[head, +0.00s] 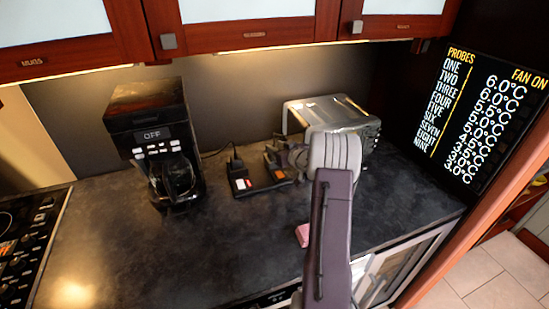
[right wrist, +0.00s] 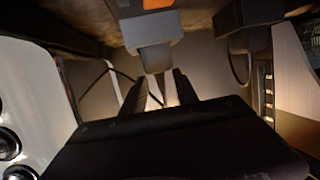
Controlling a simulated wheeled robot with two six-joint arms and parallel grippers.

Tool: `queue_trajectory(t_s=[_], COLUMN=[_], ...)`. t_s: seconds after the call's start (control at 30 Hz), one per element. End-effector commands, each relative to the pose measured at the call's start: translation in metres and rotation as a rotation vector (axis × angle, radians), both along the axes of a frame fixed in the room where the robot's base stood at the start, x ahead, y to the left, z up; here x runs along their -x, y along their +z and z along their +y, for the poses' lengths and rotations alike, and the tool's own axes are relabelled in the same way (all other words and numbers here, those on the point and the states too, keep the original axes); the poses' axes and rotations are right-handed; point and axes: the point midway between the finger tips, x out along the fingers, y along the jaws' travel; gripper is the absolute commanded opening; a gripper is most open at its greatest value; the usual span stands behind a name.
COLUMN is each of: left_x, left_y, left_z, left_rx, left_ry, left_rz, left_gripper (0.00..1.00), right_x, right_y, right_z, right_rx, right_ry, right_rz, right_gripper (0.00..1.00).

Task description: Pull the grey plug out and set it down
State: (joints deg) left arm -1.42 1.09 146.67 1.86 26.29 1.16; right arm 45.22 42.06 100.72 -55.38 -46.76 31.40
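The grey plug (right wrist: 154,56) sits on the dark power strip (right wrist: 108,8) in the right wrist view, near an orange switch (right wrist: 158,3). In the head view the power strip (head: 245,190) lies on the counter, and my gripper hides most of the plug's area. My right gripper (right wrist: 160,84) looks open, its two dark fingers apart with the plug just beyond and between their tips. Whether they touch it I cannot tell. In the head view my right gripper (head: 285,157) is at the strip's right end. My left gripper is not in view.
A black plug (head: 235,159) stands in the strip's left part. A coffee maker (head: 155,140) stands to the left, a silver toaster (head: 325,112) behind my right arm. A pink block (head: 302,235) lies near the arm. The counter (head: 200,250) is clear in front of the strip.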

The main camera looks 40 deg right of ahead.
Motion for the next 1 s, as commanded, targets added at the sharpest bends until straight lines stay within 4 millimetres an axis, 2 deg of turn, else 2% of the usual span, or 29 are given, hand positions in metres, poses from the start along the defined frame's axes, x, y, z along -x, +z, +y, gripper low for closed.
queue_trajectory(t_s=[0.1, 0.2, 0.47, 0.6, 1.0], left_x=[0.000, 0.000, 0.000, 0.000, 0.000], left_y=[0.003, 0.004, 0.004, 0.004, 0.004], left_z=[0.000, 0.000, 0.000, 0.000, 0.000], left_rx=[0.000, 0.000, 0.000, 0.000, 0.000], left_ry=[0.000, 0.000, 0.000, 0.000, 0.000], left_rz=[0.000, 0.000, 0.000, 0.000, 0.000], left_gripper=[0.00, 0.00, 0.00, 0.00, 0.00], right_x=[-0.023, -0.035, -0.039, -0.039, -0.038], right_y=[-0.007, -0.010, -0.012, -0.012, -0.015], right_z=[-0.001, -0.003, -0.004, -0.004, -0.004], right_rx=[0.000, 0.000, 0.000, 0.000, -0.002], right_ry=[0.002, 0.002, 0.000, 0.000, 0.000], right_rz=[0.000, 0.000, 0.000, 0.001, 0.006], right_gripper=[0.36, 0.36, 0.36, 0.00, 0.00])
